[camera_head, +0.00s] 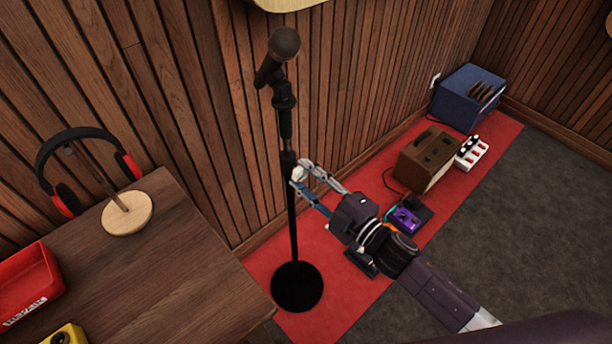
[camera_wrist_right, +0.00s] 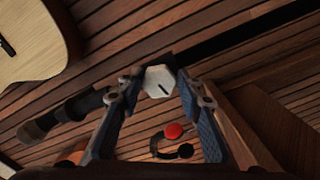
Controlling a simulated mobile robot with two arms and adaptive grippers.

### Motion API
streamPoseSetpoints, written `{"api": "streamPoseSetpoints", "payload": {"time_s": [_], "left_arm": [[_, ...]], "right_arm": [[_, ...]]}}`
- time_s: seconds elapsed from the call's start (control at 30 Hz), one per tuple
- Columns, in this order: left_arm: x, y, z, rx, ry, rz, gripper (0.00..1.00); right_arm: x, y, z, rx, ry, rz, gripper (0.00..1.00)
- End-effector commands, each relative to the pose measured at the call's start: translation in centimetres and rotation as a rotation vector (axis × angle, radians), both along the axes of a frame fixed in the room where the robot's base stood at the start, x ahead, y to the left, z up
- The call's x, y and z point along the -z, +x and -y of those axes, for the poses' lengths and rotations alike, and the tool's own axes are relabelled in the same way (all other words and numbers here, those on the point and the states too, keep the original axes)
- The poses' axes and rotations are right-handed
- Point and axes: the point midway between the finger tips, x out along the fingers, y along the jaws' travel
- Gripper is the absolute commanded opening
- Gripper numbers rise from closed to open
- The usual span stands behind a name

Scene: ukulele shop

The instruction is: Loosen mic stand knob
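The black mic stand (camera_head: 292,215) stands upright on its round base (camera_head: 297,288), with a microphone (camera_head: 284,44) at its top. A pale knob (camera_head: 298,174) sits on the pole at mid height. My right gripper (camera_head: 301,175) reaches in from the right, its two fingers spread on either side of the knob. In the right wrist view, the whitish faceted knob (camera_wrist_right: 159,80) with a dark slot lies between the fingertips (camera_wrist_right: 160,84). The gaps look narrow; I cannot tell whether a finger touches it. My left gripper is not in view.
A wooden table (camera_head: 150,270) at left holds headphones (camera_head: 75,165) on a stand, a red tray (camera_head: 28,285) and a yellow box (camera_head: 65,335). A slatted wall is behind the stand. A purple pedal (camera_head: 403,219), brown amplifier (camera_head: 428,158) and blue amplifier (camera_head: 468,97) stand right.

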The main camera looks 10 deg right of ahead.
Motion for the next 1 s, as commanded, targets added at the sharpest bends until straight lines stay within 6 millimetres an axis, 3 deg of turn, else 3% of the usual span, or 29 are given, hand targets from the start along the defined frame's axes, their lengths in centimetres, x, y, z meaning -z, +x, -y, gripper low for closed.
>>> {"api": "streamPoseSetpoints", "payload": {"time_s": [0.1,0.47,1.0], "left_arm": [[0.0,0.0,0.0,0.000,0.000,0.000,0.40],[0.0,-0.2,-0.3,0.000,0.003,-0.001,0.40],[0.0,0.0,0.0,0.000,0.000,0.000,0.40]], "right_arm": [[0.0,0.0,0.0,0.000,0.000,0.000,0.47],[0.0,-0.4,0.4,0.001,0.000,0.000,0.47],[0.1,-8.0,5.8,0.001,-0.001,-0.003,0.47]]}}
